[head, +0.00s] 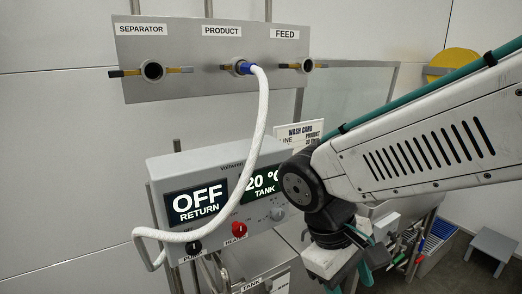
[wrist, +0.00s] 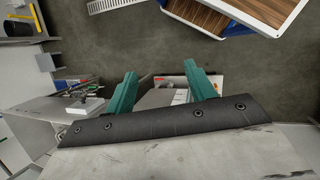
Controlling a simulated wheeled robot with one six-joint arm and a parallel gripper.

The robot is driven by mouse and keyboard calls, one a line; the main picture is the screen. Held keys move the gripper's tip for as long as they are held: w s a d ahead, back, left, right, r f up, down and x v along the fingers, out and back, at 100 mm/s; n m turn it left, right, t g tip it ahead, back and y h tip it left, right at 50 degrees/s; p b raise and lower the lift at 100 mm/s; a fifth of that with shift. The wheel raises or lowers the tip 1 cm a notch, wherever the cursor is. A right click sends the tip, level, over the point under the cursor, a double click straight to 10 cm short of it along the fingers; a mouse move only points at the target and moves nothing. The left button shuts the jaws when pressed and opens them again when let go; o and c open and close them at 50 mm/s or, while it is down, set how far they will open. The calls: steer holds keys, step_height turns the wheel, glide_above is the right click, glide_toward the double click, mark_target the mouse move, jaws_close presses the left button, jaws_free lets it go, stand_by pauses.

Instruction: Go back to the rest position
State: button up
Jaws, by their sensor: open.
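My gripper (wrist: 160,70) is open and empty in the wrist view, its two teal fingers apart. In the head view my gripper (head: 348,275) hangs at the lower right, pointing down and partly cut off by the bottom edge. It is in front of and to the right of the grey control box (head: 222,160), apart from the hose. The white hose (head: 262,115) is joined by a blue coupling (head: 243,68) to the middle port, labelled PRODUCT. Its other end curves behind the box's lower left, where it is hidden. The displays read "OFF RETURN" and "20 °C TANK".
The port panel (head: 200,40) also carries SEPARATOR (head: 152,71) and FEED (head: 307,66) ports with yellow-handled valves. A wash card (head: 300,133) stands behind the box. A grey step stool (head: 492,250) is at right. Open floor (wrist: 110,50) shows in the wrist view.

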steer(key=s+d+r+m+t+y, duration=0.1)
steer(key=s+d+r+m+y, duration=0.1)
steer(key=d, duration=0.4)
steer(key=s+d+r+m+t+y, duration=0.2)
steer(key=s+d+r+m, duration=0.1)
steer(key=s+d+m, duration=0.1)
steer(key=shift+s+d+m, duration=0.2)
steer(key=shift+d+m, duration=0.4)
steer(key=shift+d, duration=0.35)
